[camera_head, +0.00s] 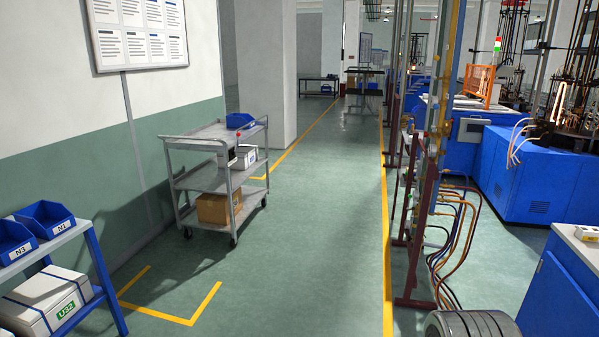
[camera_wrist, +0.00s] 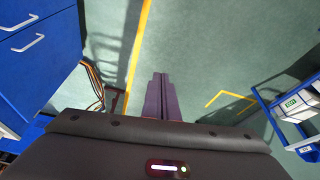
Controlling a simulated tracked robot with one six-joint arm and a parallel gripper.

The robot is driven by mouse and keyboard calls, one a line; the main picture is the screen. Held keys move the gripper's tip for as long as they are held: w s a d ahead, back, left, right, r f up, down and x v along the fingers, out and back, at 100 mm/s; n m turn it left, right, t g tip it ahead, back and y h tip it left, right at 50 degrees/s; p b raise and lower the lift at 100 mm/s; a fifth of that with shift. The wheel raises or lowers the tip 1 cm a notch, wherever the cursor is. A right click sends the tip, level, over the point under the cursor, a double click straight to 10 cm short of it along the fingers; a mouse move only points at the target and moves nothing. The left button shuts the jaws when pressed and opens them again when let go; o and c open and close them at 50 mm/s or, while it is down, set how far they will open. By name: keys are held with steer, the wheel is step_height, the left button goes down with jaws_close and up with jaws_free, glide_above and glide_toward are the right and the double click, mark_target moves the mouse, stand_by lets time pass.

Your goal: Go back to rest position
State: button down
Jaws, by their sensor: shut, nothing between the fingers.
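My gripper (camera_wrist: 160,77) shows in the wrist view, pointing down over the green floor. Its two dark fingers are together with nothing between them. The fingers touch nothing that I can see; bare floor and a yellow floor line lie beyond them. The gripper does not show in the head view.
A grey cart (camera_head: 216,175) stands by the left wall. A blue shelf (camera_head: 101,270) with blue bins is at the near left. Pipes and hoses (camera_head: 450,245) and blue machines (camera_head: 543,180) line the right. A blue cabinet (camera_head: 556,300) is near right. The middle aisle is clear.

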steer(key=shift+n+t, duration=0.4)
steer(key=shift+t, duration=0.4)
steer(key=r, duration=0.1)
steer(key=a+r, duration=0.2)
steer(key=r, duration=0.1)
steer(key=shift+s, duration=0.4)
